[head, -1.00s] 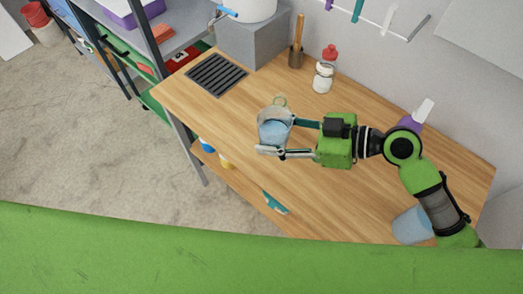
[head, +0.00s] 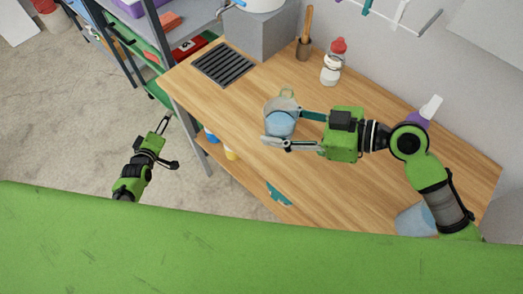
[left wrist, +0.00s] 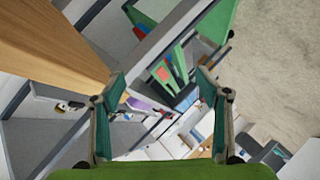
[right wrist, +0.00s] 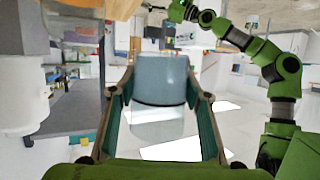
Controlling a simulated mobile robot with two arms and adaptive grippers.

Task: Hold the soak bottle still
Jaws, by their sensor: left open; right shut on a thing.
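The soak bottle (head: 281,122) looks like a clear, wide vessel with blue liquid in it, upright over the left part of the wooden worktop. A pale green loop shows at its far rim. My right gripper (head: 284,128) is shut on its sides. In the right wrist view the soak bottle (right wrist: 160,95) fills the space between the fingers. Whether its base touches the worktop is hard to tell. My left gripper (head: 169,144) is open and empty, over the floor left of the worktop. In the left wrist view its fingers (left wrist: 159,78) are spread with nothing between them.
On the worktop (head: 340,180) stand a white bottle with a red cap (head: 333,65), a purple spray bottle (head: 420,114) and a blue container (head: 412,220). A dark grate (head: 223,64) lies at the far left. Shelving (head: 180,20) stands beyond it.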

